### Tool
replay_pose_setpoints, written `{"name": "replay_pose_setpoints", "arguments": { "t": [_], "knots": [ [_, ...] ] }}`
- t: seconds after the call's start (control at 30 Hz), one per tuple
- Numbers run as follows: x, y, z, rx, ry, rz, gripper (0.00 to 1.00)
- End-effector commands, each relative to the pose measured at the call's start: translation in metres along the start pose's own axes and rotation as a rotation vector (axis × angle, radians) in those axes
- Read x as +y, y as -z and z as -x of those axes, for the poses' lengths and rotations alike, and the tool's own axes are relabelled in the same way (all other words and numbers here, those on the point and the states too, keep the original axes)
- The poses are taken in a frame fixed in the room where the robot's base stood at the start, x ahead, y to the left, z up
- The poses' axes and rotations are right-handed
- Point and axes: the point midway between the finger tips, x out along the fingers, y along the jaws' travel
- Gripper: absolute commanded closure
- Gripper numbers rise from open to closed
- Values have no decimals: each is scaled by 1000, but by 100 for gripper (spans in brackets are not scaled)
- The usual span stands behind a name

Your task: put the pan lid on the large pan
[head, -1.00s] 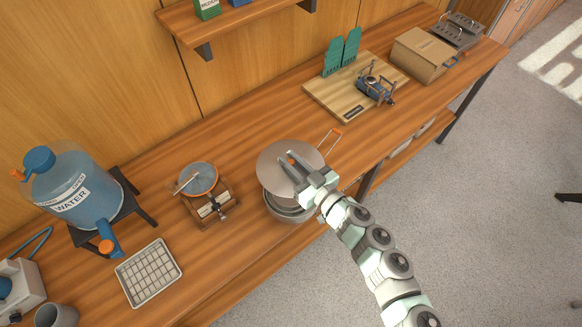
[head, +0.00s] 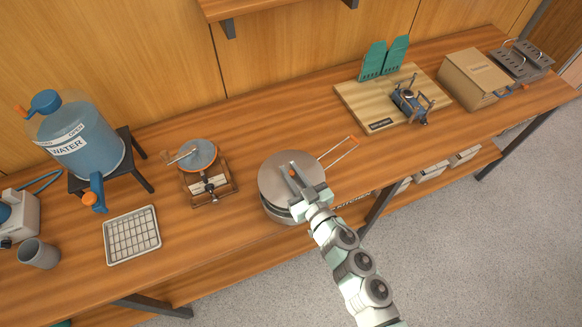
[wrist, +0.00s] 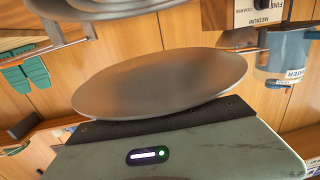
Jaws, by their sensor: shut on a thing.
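The round grey pan lid (head: 275,177) is in my gripper (head: 293,174), which is shut on its small orange-marked knob. In the head view the lid is level or nearly so, above a metal pan (head: 275,213); it covers the pan's top, so the inside is hidden. A wire handle with orange (head: 340,152) reaches out behind to the right. In the wrist view the lid (wrist: 165,82) fills the middle, with ringed metalware (wrist: 110,8) at the top edge and a gap between them. I cannot tell if the lid touches the pan.
A small stove with a blue-grey pan (head: 200,155) stands left of the pan. Further left are a rack tray (head: 132,235), a mug (head: 38,253) and a water jug (head: 85,150). A cutting board (head: 352,105) and a cardboard box (head: 470,80) lie right. Bare counter lies between.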

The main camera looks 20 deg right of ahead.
Motion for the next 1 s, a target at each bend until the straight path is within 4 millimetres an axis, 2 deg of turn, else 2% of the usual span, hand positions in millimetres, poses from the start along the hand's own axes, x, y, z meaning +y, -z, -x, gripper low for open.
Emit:
{"name": "replay_pose_setpoints", "arguments": {
  "t": [0.27, 0.7, 1.0],
  "knots": [
    [-1, -12, 0, 1, -7, 1, 100],
    [-2, -52, -2, 1, -5, 1, 100],
    [-3, -59, -2, 0, -5, 1, 100]
  ]
}}
